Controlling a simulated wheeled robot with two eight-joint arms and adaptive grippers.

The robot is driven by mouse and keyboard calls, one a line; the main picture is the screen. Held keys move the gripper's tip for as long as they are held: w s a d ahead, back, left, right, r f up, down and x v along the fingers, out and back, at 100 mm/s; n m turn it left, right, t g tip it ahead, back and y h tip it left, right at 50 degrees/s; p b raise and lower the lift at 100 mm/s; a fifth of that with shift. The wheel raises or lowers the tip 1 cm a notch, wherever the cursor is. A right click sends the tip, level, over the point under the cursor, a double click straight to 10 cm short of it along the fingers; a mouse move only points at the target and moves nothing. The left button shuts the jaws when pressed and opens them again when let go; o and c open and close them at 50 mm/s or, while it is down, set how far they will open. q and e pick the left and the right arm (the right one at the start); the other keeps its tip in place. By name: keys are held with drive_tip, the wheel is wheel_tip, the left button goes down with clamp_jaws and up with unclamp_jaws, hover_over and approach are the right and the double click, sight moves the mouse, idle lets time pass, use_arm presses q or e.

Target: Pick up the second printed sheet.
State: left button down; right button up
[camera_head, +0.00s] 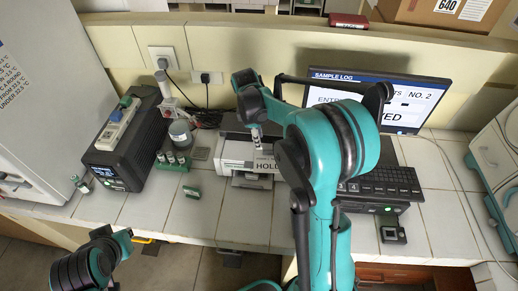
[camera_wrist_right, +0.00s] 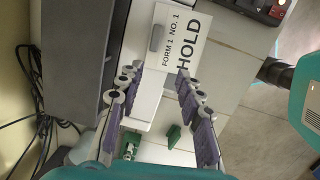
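A white printed sheet (camera_head: 262,166) with "HOLD" on it lies at the front of the printer (camera_head: 233,150). In the right wrist view the sheet (camera_wrist_right: 181,40) reads "FORM 1 NO. 1" and "HOLD", and a small grey patch covers part of it. My right gripper (camera_head: 257,141) hangs just above the printer and sheet. In the wrist view its two purple-padded fingers (camera_wrist_right: 157,98) are spread apart with nothing between them. Only links of my left arm show at the lower left of the head view; its gripper is out of the picture.
A monitor (camera_head: 416,95) headed "SAMPLE LOG" stands behind my right arm, partly hidden, with a black keyboard (camera_head: 385,182) before it. Tiled bench (camera_head: 245,222) in front is clear.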

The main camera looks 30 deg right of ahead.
drive_tip(key=y, duration=0.2)
hover_over(271, 151)
drive_tip(key=shift+w+d+f+p, duration=0.2)
drive_tip(key=shift+f+p, duration=0.1)
drive_tip(key=shift+f, duration=0.3)
drive_tip(key=f, duration=0.5)
drive_tip(key=f+b, duration=0.1)
drive_tip(key=f, duration=0.1)
drive_tip(key=shift+s+a+f, duration=0.1)
drive_tip(key=shift+a+f, duration=0.1)
drive_tip(key=shift+a, duration=0.1)
clamp_jaws()
